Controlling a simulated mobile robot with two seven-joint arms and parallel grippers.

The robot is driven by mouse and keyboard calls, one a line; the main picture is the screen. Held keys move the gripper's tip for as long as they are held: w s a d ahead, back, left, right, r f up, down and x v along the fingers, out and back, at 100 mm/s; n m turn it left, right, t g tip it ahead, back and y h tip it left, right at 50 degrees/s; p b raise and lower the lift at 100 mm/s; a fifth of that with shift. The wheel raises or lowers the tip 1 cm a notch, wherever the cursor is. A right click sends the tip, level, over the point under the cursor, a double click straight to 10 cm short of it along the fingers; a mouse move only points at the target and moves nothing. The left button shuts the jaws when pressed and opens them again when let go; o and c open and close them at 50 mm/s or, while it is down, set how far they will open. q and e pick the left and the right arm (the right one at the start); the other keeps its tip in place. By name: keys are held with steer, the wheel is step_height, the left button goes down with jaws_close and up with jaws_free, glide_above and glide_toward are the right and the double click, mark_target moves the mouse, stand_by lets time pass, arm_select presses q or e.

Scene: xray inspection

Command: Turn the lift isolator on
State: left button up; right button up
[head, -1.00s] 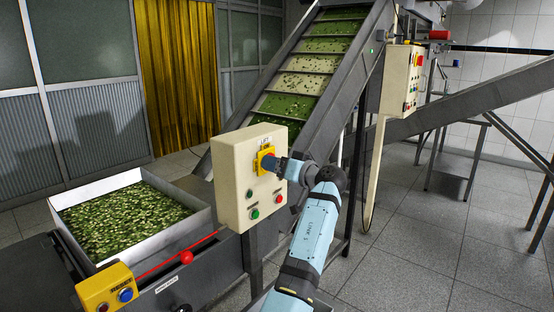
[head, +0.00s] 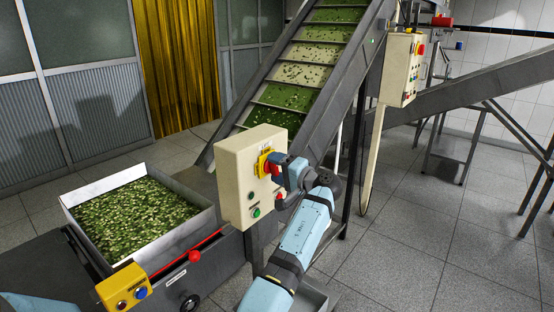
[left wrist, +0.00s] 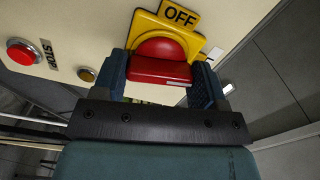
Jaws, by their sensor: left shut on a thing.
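The lift isolator is a red rotary handle (left wrist: 160,70) on a yellow plate (left wrist: 178,32) marked OFF in the left wrist view. In the head view its yellow plate (head: 263,162) is on the front of a cream control box (head: 235,190). My left gripper (head: 279,168) is at the box, shut on the red handle. In the left wrist view its two fingers (left wrist: 158,80) stand on either side of the handle, which lies roughly level in that picture. My right gripper is not in view.
A red STOP button (left wrist: 22,52) is beside the isolator. A green button (head: 256,212) is lower on the box. A tray of green pieces (head: 84,214) and a yellow button box (head: 122,287) stand left. An inclined conveyor (head: 335,95) rises behind. Open floor lies right.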

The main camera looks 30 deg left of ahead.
arm_select(q)
steer(key=shift+r+m+p, duration=0.2)
steer(key=shift+m+p, duration=0.55)
steer(key=shift+m, duration=0.15)
steer(key=shift+f+m+p, duration=0.1)
steer(key=shift+m+p, duration=0.25)
steer(key=shift+m, duration=0.05)
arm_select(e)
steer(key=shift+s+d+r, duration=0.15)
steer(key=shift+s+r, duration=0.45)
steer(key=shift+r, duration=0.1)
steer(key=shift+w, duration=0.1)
arm_select(q)
steer(key=o, duration=0.9)
steer(key=shift+f, duration=0.1)
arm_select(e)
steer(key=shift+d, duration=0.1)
arm_select(q)
steer(key=shift+o, duration=0.2)
steer(key=shift+d, duration=0.1)
steer(key=s+d+b, duration=0.1)
steer(key=d+b, duration=0.1)
steer(key=d, duration=1.1)
steer(key=shift+d, duration=0.3)
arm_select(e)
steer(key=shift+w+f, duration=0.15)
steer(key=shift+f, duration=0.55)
